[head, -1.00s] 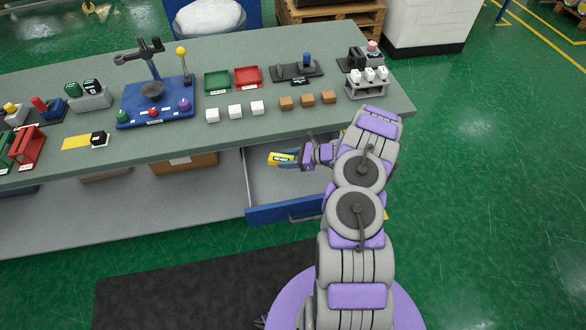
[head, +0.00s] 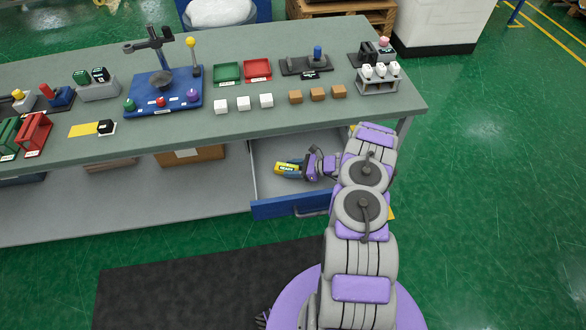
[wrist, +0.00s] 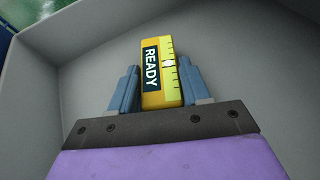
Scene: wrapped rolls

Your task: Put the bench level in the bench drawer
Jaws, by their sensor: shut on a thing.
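The bench level is a yellow block with a dark "READY" label and a ruled strip; it shows in the wrist view (wrist: 163,75) and in the head view (head: 286,168). My gripper (wrist: 154,90) is shut on it, with one blue finger on each side. In the head view my gripper (head: 297,168) is inside the outline of the open bench drawer (head: 290,208), which has a blue front and grey inside. Grey drawer walls surround the level in the wrist view. I cannot tell whether the level touches the drawer floor.
The workbench top (head: 225,135) overhangs the back of the drawer. White cubes (head: 243,104) and brown cubes (head: 317,94) stand near its front edge. A cardboard box (head: 190,154) is on the lower shelf, left of the drawer. The drawer floor around the level looks clear.

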